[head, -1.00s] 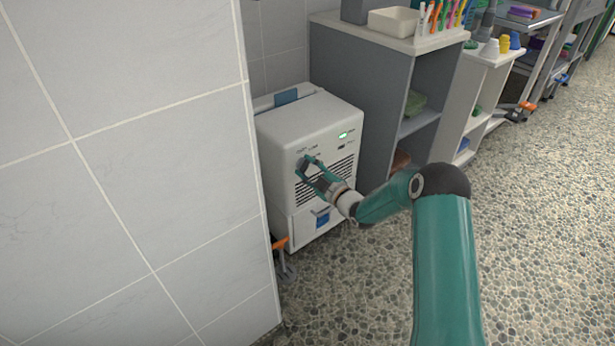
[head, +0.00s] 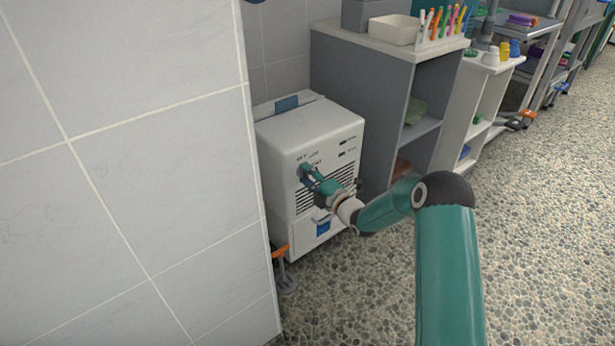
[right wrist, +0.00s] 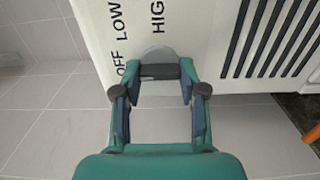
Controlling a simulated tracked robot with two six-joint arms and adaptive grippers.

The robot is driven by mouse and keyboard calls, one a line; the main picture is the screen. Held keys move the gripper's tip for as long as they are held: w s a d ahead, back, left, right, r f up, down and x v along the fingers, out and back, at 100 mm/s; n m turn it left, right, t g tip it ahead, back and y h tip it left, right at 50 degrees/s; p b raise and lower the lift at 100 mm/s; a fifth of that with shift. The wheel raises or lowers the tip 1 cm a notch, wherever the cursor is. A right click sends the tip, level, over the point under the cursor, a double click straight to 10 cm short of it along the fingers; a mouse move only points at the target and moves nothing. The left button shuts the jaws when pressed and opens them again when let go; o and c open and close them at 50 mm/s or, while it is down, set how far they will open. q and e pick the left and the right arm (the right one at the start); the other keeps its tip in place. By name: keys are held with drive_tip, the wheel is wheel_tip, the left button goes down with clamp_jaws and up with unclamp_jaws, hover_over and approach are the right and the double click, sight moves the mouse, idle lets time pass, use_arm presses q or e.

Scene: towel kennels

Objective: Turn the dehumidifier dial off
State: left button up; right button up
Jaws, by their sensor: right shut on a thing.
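The white dehumidifier (head: 283,140) stands upright on the floor beside the tiled wall in the head view. My right gripper (head: 306,172) is at the upper left of its front panel. In the right wrist view, my right gripper (right wrist: 160,72) is shut on the dark bar of the dial (right wrist: 158,54), a grey disc marked around with OFF, LOW and HIGH. The bar lies level in that view, its left end towards OFF. The exact pointer is hidden. The small indicator (head: 348,139) on the front shows dark. My left gripper is out of view.
A tiled wall (head: 130,180) fills the left side, close to the dehumidifier. A grey shelf unit (head: 350,85) stands just behind and right of it. An orange-topped object (head: 280,252) is on the floor by the wall corner. Pebbled floor (head: 540,230) lies open to the right.

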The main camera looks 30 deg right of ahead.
drive_tip(key=shift+a+f, duration=0.3)
drive_tip(key=o, duration=0.9)
drive_tip(key=shift+o, duration=1.2)
drive_tip(key=shift+d+r, duration=0.15)
drive_tip(key=shift+s+d, duration=0.1)
drive_tip(key=s, duration=1.2)
drive_tip(key=shift+d, duration=0.4)
